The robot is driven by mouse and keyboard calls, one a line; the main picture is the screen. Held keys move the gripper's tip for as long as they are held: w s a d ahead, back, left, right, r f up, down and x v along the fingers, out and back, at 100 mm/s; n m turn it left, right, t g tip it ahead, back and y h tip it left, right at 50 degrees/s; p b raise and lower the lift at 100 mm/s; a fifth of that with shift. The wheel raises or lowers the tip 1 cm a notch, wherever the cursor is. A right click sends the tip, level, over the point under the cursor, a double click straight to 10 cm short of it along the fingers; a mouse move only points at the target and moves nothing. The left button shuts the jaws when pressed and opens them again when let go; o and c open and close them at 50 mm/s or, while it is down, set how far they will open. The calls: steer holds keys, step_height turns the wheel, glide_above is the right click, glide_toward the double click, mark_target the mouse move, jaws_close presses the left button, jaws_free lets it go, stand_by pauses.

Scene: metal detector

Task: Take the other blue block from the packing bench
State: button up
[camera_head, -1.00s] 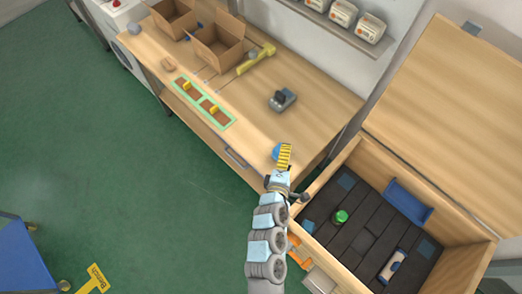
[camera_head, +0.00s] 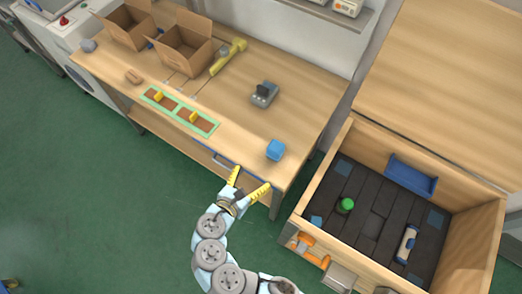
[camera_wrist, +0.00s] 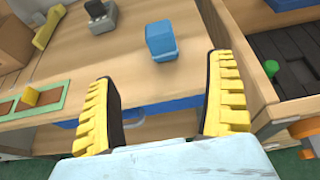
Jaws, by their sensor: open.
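A blue block (camera_head: 275,150) stands on the wooden packing bench (camera_head: 240,135) near its right front corner. It also shows in the wrist view (camera_wrist: 162,40), upright on the bench top, ahead of and between my fingers. My gripper (camera_head: 250,183) is open and empty, with yellow ridged fingers, just off the front edge of the bench. In the wrist view the two fingers (camera_wrist: 162,100) are spread wide, and the block is apart from both.
A large wooden crate (camera_head: 330,185) with a green item (camera_head: 346,205) inside stands to the right. A grey device (camera_head: 264,94), cardboard boxes (camera_head: 184,50) and a green-framed tray (camera_head: 208,128) are farther left on the bench. The bench top around the block is clear.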

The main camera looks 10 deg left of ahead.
mark_target(274, 149)
steer(key=x, duration=1.2)
steer(key=shift+d+p, duration=0.2)
steer(key=shift+p, duration=0.2)
steer(key=shift+x, duration=2.05)
steer(key=shift+w+f, duration=0.1)
steer(key=shift+w, duration=0.5)
steer(key=c, duration=1.3)
